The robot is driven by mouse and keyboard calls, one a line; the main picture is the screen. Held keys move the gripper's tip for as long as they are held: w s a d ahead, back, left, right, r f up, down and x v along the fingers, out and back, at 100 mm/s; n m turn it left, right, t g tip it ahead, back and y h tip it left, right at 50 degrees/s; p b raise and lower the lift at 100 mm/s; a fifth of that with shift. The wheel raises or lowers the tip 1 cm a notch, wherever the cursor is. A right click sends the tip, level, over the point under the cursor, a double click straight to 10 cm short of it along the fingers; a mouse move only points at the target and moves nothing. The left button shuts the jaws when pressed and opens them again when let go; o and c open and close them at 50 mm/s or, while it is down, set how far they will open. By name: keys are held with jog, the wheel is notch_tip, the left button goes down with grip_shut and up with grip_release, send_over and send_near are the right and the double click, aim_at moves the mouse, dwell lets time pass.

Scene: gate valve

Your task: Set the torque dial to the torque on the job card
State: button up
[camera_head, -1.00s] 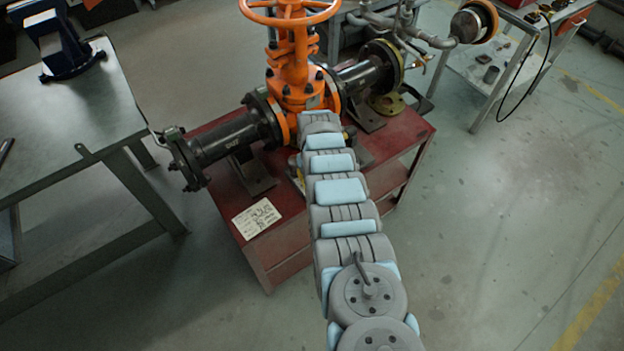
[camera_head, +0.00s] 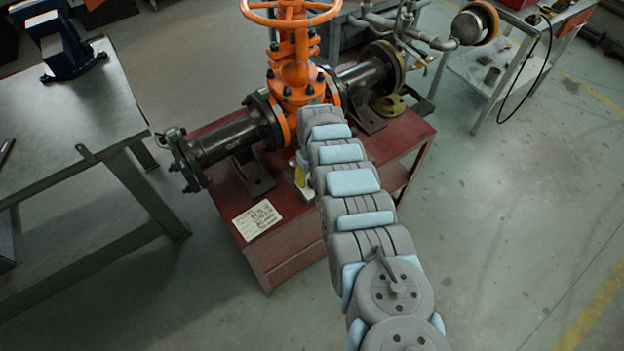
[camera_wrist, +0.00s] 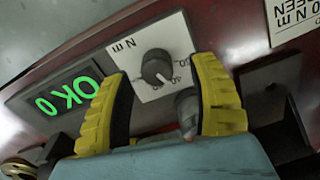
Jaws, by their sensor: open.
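The torque dial is a dark round knob (camera_wrist: 156,68) on a white scale plate (camera_wrist: 152,55) marked "N m" in the wrist view. Its numbers are only partly legible, and I cannot tell exactly where the knob points. My gripper (camera_wrist: 162,70) is open, its yellow fingers on either side of the knob with visible gaps. Depth and contact are hard to judge. The job card (camera_head: 258,219) lies on the red bench's near left part in the head view, its writing too small to read. A card with partial lettering, including "N m", shows in the wrist view (camera_wrist: 292,20).
A green-lit display (camera_wrist: 68,96) beside the dial seems to read "OK 0". The orange gate valve (camera_head: 293,60) and dark pipe (camera_head: 228,138) stand on the red bench (camera_head: 285,245) behind the card. A grey table (camera_head: 75,110) is at left.

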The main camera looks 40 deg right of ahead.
jog(key=shift+s+d+r, duration=0.15)
jog(key=shift+d+r, duration=0.05)
jog(key=shift+r, duration=0.4)
notch_tip(320, 180, up, 9)
dwell(0.4)
dwell(0.5)
